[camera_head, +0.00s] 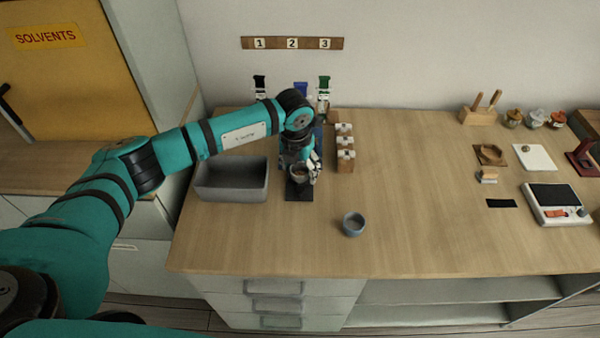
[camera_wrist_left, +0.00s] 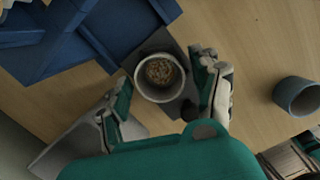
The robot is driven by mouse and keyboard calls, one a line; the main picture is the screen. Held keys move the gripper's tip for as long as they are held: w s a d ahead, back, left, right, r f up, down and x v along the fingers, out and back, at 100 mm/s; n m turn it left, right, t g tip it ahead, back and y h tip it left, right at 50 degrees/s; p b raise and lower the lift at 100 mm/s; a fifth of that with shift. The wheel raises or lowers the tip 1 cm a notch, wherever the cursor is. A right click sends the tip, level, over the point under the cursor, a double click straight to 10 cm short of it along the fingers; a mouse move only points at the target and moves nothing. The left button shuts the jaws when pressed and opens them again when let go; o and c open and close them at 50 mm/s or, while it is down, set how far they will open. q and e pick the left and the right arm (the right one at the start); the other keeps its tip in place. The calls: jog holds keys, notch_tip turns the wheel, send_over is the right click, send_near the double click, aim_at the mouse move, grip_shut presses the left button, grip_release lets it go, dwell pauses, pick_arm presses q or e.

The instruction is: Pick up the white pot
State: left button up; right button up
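The white pot (camera_head: 299,173) stands upright on a dark mat (camera_head: 299,193), with brown, grainy contents inside. It shows from above in the left wrist view (camera_wrist_left: 157,92). My left gripper (camera_head: 303,168) is low over the mat, and its two fingers are spread on either side of the pot. In the left wrist view the left gripper (camera_wrist_left: 165,80) shows small gaps between the fingers and the pot wall, so it looks open and not closed on it. My right gripper is in neither view.
A grey bin (camera_head: 232,190) stands left of the mat. A grey-blue cup (camera_head: 353,224) is to the front right. Small wooden blocks with white tops (camera_head: 345,150) and bottles (camera_head: 323,98) stand behind. A scale (camera_head: 556,203) is far right. The counter's middle is clear.

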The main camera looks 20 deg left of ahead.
pick_arm(q)
jog(key=c, duration=0.6)
jog(key=shift+r, duration=0.15)
